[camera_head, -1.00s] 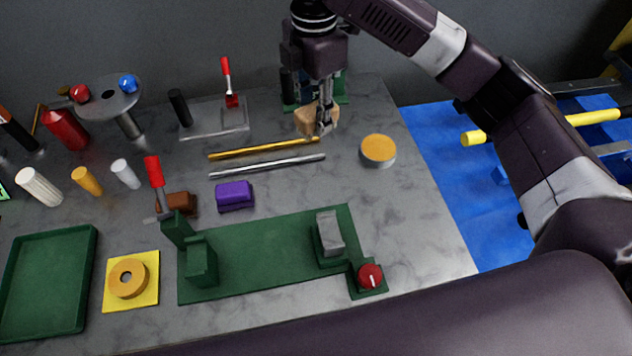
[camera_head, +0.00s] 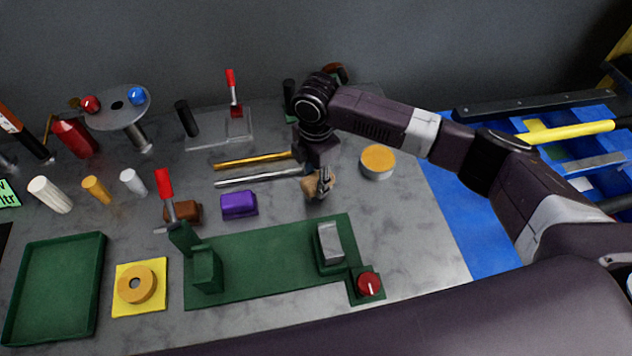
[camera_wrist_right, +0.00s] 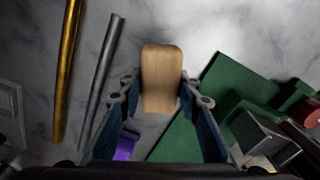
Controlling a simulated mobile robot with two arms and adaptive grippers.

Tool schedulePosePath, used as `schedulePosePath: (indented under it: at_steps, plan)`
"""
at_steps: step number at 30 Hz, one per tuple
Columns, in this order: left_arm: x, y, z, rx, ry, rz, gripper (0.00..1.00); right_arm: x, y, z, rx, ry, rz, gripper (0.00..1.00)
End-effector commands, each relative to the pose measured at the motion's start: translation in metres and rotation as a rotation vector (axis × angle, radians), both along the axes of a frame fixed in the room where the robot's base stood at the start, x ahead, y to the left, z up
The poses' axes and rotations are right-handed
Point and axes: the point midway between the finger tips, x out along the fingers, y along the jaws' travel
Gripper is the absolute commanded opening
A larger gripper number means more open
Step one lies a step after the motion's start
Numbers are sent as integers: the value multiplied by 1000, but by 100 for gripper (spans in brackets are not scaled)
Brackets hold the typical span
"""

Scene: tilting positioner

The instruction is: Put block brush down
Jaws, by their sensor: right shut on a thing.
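The block brush (camera_head: 318,184) is a tan wooden block. My right gripper (camera_head: 324,188) is shut on it, just behind the green fixture in the head view. In the right wrist view the brush (camera_wrist_right: 161,76) stands between the two fingers of the gripper (camera_wrist_right: 160,105). Whether the brush touches the table (camera_head: 410,215) cannot be told. Its bristles are hidden. My left gripper is not in view.
The green fixture (camera_head: 270,262) with a grey block and red knob lies in front. A purple block (camera_head: 239,204), a gold rod (camera_head: 250,160) and a silver rod (camera_head: 255,179) lie left. A yellow-topped disc (camera_head: 378,161) stands right. Bare table lies between disc and fixture.

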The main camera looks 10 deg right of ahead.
Motion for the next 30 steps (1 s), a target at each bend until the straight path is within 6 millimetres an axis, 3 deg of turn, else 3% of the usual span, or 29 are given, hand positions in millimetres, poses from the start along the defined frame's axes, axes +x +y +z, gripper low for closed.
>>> schedulePosePath:
  at_steps: [5,16,17,21,30]
  plan:
    - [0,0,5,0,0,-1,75,0,0,-18,1,-1,-1,12]
    - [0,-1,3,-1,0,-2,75,0,0,-22,0,-1,-1,12]
    - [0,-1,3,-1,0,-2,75,0,0,-23,0,-1,-1,32]
    - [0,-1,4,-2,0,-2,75,0,0,-22,0,-1,-1,47]
    - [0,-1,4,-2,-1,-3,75,0,0,-21,0,-1,-1,48]
